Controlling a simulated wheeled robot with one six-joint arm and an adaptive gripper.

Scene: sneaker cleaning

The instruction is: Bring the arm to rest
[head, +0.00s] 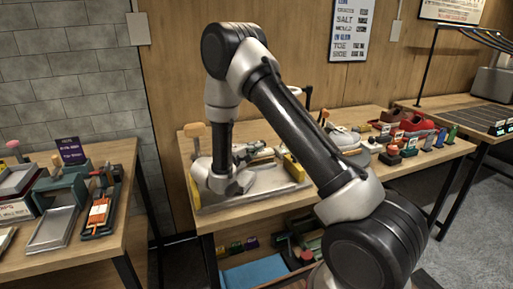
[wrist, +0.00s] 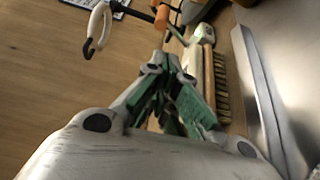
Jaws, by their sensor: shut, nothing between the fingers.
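My gripper (wrist: 160,72) is shut and empty in the wrist view, its green-padded fingers together over the wooden bench. In the head view my gripper (head: 252,152) is small and partly hidden, low over the workbench (head: 408,163). My arm arches across the middle of the head view, with its wrist down over the left part of the bench. The arm hides part of the bench top.
A brush (wrist: 218,85) and a metal tray (wrist: 258,90) lie right of the fingers. A white hooked thing (wrist: 95,28) is ahead. Sneakers (head: 343,137) and several small bottles stand on the bench's right. A side table (head: 122,152) stands left.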

